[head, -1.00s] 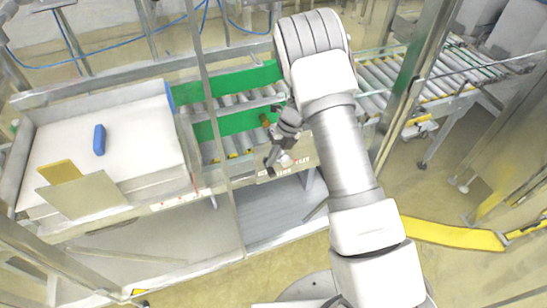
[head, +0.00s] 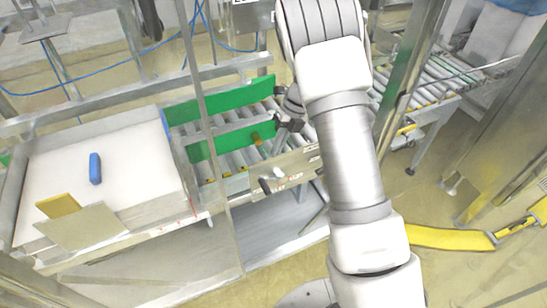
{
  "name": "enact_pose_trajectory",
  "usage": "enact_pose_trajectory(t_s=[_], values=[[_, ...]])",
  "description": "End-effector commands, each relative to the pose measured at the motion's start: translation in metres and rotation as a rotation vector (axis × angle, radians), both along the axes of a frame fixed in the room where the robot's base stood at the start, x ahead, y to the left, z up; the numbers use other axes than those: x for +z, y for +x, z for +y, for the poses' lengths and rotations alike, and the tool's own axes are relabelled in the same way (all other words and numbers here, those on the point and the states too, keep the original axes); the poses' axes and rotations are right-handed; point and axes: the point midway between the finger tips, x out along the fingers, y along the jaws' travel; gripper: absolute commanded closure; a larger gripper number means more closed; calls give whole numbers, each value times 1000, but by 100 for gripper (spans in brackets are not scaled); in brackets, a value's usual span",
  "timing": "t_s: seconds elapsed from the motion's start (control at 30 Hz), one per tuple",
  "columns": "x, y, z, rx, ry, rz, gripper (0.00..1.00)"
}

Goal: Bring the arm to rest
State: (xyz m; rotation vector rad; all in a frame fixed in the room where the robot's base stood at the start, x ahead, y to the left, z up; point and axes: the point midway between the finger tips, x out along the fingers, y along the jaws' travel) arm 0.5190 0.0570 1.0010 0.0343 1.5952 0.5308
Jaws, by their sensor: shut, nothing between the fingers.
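My white arm (head: 346,155) rises through the middle of the head view and bends over at the top. My gripper (head: 279,146) is the small dark end just left of the arm, over the roller conveyor (head: 232,165). It is shut with nothing held. Part of its wrist is hidden behind the arm.
Green panels (head: 226,102) line the conveyor. At the left is a white-topped table (head: 125,165) with a blue block (head: 95,168), a yellow block (head: 58,205) and a beige panel (head: 78,228). Metal posts stand close on both sides. A yellow floor barrier (head: 450,237) lies right.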

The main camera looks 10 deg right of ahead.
Motion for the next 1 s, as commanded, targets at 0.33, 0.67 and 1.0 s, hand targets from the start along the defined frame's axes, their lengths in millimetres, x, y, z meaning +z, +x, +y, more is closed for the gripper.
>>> enact_pose_trajectory(t_s=[0.33, 0.67, 1.0], values=[[14, -1, -2, 23, 4, -16, 100], [103, -35, -8, 487, 29, -272, 100], [188, -102, -19, 1134, -43, -573, 100]])
